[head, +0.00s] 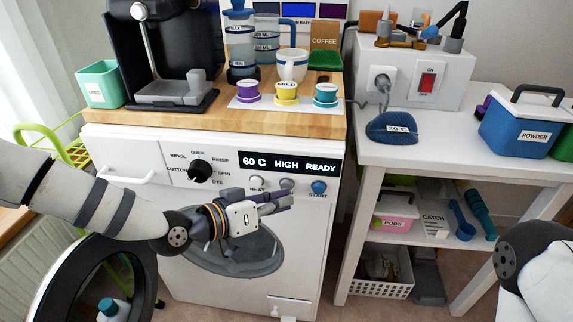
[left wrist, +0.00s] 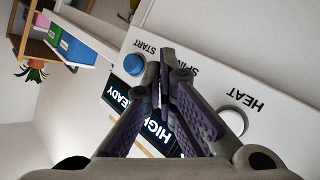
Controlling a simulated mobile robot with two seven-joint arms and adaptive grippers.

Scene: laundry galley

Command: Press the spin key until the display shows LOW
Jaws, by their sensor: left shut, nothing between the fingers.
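The washing machine's white front panel (head: 230,172) has a black display (head: 290,164) reading "60 C HIGH READY". Below the display are a pale HEAT key (head: 257,182), the greyish spin key (head: 287,184) in the middle and a blue START key (head: 319,187). My left gripper (head: 285,199) is shut and empty, its fingertips just below the spin key in the head view. In the left wrist view its fingers (left wrist: 165,62) cover the spin key and part of the SPIN label (left wrist: 181,68). I cannot tell whether they touch the key. My right gripper is out of view.
A black dial (head: 201,171) sits left of the keys. The wooden top (head: 190,120) above carries a coffee machine, bottles and colored cups. A white table (head: 440,150) with a blue powder box (head: 520,125) stands at the right. The round machine door (head: 75,285) hangs open at lower left.

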